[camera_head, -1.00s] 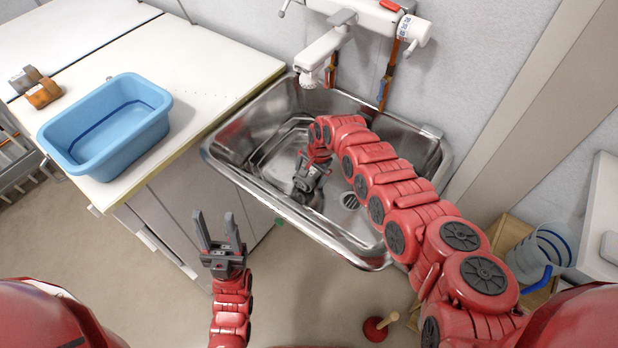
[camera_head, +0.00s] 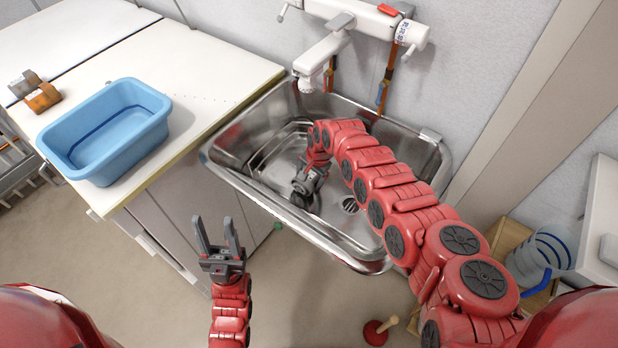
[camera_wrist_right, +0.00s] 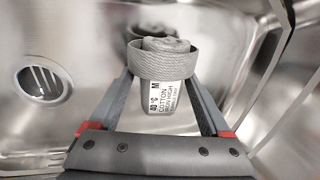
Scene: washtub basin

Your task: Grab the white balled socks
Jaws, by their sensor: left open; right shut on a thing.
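The balled socks (camera_wrist_right: 165,62) show in the right wrist view as a pale grey-white ribbed roll with a printed label band hanging toward the camera. My right gripper (camera_wrist_right: 163,78) is shut on them, one finger at each side. In the head view my right gripper (camera_head: 303,200) is low inside the steel sink (camera_head: 262,182), left of the drain, and the socks are hard to make out there. My left gripper (camera_head: 217,224) is open and empty, in front of the cabinet and outside the sink, with its fingers pointing up.
A blue basin (camera_head: 107,150) stands on the white counter (camera_head: 205,60) left of the sink. The faucet (camera_head: 325,55) hangs over the sink's back edge. The sink walls and rim surround my right gripper. The drain (camera_wrist_right: 45,85) is clear. A plunger (camera_head: 376,331) stands on the floor.

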